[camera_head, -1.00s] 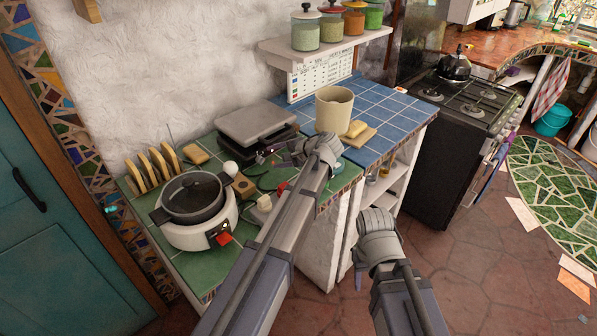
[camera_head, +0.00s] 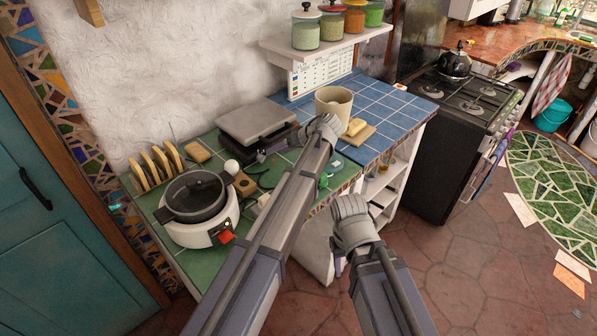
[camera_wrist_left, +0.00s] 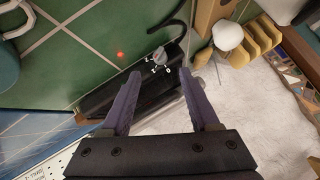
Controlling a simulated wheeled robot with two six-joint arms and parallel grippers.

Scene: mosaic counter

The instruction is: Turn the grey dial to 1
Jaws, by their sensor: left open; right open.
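The grey dial (camera_wrist_left: 160,57) is on the black front of the grey-lidded press (camera_head: 257,122). Small white marks sit beside it; its exact pointing direction is too small to tell. In the left wrist view the dial lies between and just beyond the two purple fingertips of my left gripper (camera_wrist_left: 160,78). The fingers are open and apart from it. In the head view my left gripper (camera_head: 268,153) is at the front of the press, and the dial is not clearly visible there. My right gripper (camera_head: 334,262) hangs low in front of the counter, empty, away from the press.
A white cooker (camera_head: 200,232) with a dark pot stands left on the green tiles. Toast slices in a rack (camera_head: 160,168) and a white egg-like ball (camera_head: 231,166) are near the press. A beige crock (camera_head: 345,104) and a butter board (camera_head: 361,137) are on the blue tiles.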

